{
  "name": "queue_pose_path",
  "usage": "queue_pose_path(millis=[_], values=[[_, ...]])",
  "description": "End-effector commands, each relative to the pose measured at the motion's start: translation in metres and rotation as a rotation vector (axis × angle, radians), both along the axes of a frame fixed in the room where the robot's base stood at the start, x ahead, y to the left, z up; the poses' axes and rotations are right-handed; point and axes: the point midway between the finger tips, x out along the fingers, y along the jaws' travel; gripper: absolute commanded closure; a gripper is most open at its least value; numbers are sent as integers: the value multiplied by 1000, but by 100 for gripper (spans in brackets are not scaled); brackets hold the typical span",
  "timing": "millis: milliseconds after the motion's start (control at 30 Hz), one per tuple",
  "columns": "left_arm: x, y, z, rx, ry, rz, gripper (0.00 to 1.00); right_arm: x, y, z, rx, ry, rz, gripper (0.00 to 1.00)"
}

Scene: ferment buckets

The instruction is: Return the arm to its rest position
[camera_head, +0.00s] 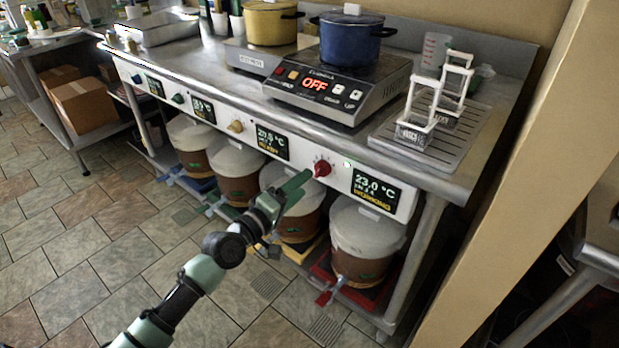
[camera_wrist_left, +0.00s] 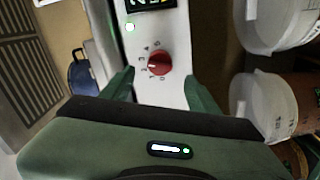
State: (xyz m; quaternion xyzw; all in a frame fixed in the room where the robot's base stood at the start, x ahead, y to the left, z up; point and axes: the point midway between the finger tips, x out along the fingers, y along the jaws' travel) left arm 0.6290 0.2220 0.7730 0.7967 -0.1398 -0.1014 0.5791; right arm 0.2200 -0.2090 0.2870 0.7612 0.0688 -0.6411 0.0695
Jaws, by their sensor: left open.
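My left arm comes in from the bottom left in the head view. Its green gripper (camera_head: 298,184) is stretched out to the front panel of the steel counter, just left of a red knob (camera_head: 321,169). In the left wrist view the two fingers of my left gripper (camera_wrist_left: 159,76) are apart with nothing between their tips. The red knob (camera_wrist_left: 159,63) shows just beyond the tips, between them in the picture. I cannot tell the exact gap to the panel. My right gripper is in neither view.
White-lidded buckets (camera_head: 367,232) stand on the shelf under the counter (camera_head: 225,85), close below my gripper. A blue pot (camera_head: 350,40) is on a hob reading OFF. A beige post (camera_head: 520,160) rises at the right. The tiled floor (camera_head: 60,260) is clear at the left.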

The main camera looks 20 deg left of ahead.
Motion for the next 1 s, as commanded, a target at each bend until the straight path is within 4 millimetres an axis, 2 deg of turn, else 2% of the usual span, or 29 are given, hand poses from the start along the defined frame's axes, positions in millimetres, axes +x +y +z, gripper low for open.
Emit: queue_pose_path(millis=[133, 567, 667, 767, 833, 900, 1000], values=[[-10, 4, 0, 0, -1, 0, 40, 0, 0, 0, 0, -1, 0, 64], [-11, 4, 1, 0, -1, 0, 40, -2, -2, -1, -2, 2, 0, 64], [-16, -3, -5, 26, 11, -16, 40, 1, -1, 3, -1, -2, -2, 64], [-37, -25, -25, 128, 52, -73, 40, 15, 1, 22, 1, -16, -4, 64], [-63, -48, -48, 257, 99, -141, 40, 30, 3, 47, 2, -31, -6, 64], [-100, -70, -76, 428, 161, -223, 40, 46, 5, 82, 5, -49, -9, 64], [-155, -84, -112, 678, 257, -331, 40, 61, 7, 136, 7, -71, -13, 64]])
